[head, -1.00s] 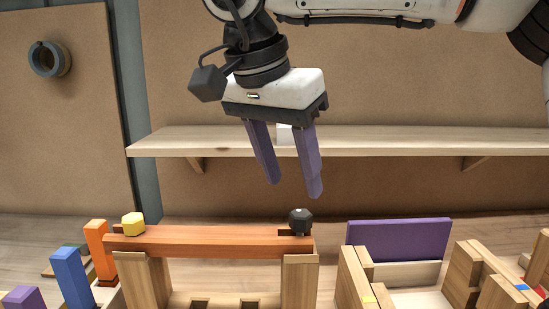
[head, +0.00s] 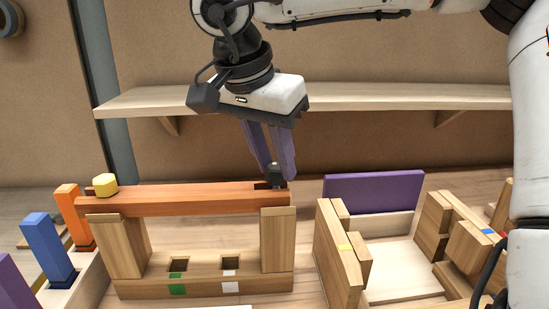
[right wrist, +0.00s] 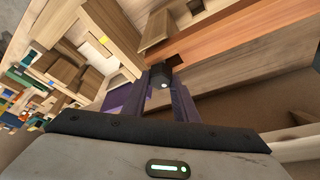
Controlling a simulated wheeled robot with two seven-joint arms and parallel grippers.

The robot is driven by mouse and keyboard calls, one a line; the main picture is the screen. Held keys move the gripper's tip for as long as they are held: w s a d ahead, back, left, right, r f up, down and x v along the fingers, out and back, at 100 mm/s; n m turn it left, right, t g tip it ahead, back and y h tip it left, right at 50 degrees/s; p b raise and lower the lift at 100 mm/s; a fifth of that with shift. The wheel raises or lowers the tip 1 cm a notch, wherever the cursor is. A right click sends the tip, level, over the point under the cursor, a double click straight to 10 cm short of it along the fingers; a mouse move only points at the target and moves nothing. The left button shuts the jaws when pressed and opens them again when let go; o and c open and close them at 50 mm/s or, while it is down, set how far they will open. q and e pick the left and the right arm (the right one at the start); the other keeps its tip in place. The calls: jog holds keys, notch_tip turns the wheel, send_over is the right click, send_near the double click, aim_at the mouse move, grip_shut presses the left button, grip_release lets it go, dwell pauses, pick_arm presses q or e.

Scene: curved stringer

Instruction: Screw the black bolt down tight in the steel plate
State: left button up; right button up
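The black bolt (head: 276,172) stands upright at the right end of the orange-red beam, by a small dark plate (head: 261,185) whose steel I cannot confirm. My right gripper (head: 277,175) points down at it with purple fingers on either side of the bolt head. In the right wrist view the bolt (right wrist: 161,76) sits between the fingertips (right wrist: 162,88), which look closed against it. The bolt's shank and how far it is in are hidden. My left gripper is not in view.
Blue (head: 48,245) and orange blocks stand left. A purple panel (head: 373,191) and wooden blocks stand right. A shelf (head: 330,97) runs behind the right gripper.

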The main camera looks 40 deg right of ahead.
grip_shut()
jog(key=shift+r+m+g+p, duration=0.1)
jog(key=shift+m+g+p, duration=0.35)
jog(key=shift+m, duration=0.55)
jog(key=m+g+p, duration=0.1)
jog(key=m+p, duration=0.1)
jog(key=m, duration=0.1)
jog(key=shift+w, duration=0.1)
jog(key=m, duration=0.1)
jog(key=m+g, duration=0.1)
jog(key=shift+f+m+y+p, duration=0.25)
jog(key=shift+m+y+p, duration=0.05)
jog(key=shift+y+p, duration=0.1)
jog(key=shift+f, duration=0.15)
jog(key=shift+m, duration=0.3)
jog(key=shift+m+g+p, duration=0.55)
jog(key=shift+m+p, duration=0.15)
jog(key=shift+m, duration=0.5)
jog(key=m+y, duration=0.1)
jog(key=m, duration=0.1)
jog(key=m+p, duration=0.1)
jog(key=shift+w+d+f+m+g+y, duration=0.1)
jog(key=shift+f+m+g+y, duration=0.05)
jog(key=shift+m+g+y, duration=0.25)
jog(key=shift+f+m+y, duration=0.15)
jog(key=shift+m+y, duration=0.15)
jog(key=shift+m, duration=0.5)
